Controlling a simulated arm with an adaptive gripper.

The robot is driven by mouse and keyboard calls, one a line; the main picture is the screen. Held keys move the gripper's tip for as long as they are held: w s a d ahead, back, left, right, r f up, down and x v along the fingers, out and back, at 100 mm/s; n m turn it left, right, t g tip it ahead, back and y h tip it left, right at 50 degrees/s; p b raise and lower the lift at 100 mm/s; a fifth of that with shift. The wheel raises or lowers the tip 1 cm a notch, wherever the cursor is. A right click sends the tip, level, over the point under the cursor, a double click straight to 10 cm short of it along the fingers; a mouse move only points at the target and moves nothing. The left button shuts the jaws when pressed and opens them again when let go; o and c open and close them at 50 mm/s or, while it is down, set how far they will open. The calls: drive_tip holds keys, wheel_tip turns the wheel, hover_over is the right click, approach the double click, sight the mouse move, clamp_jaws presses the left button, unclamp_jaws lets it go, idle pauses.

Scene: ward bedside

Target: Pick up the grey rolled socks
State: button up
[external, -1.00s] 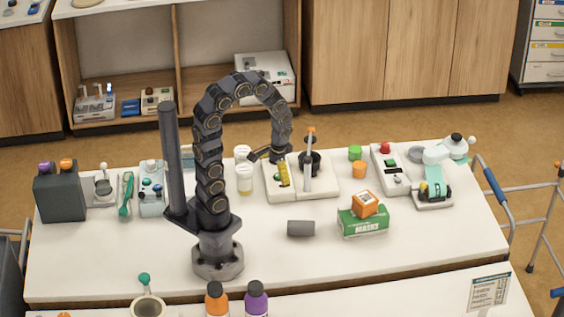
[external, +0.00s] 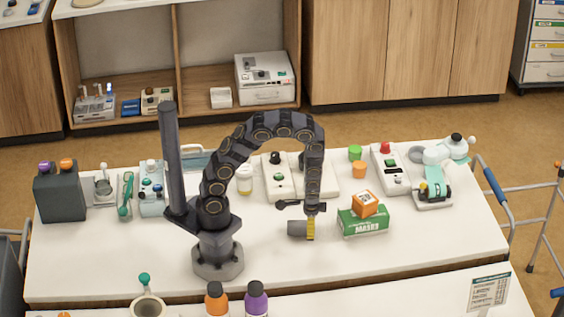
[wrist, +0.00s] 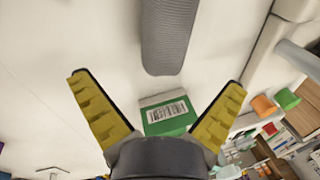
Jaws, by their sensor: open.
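The grey rolled socks (external: 296,228) lie on the white table to the right of my base. In the wrist view the ribbed grey roll (wrist: 168,38) is at the top centre, ahead of the fingertips and not between them. My gripper (external: 310,228) points down at the roll's right end, its yellow finger covering part of that end in the external view. In the wrist view my gripper (wrist: 160,82) is open and empty, with its yellow fingers spread wide. I cannot tell whether a finger touches the socks.
The table front is fairly clear.

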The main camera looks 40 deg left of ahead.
drive_tip(key=x, duration=0.5)
drive_tip(key=shift+w, duration=0.1)
drive_tip(key=c, duration=1.1)
drive_tip(key=shift+c, duration=0.2)
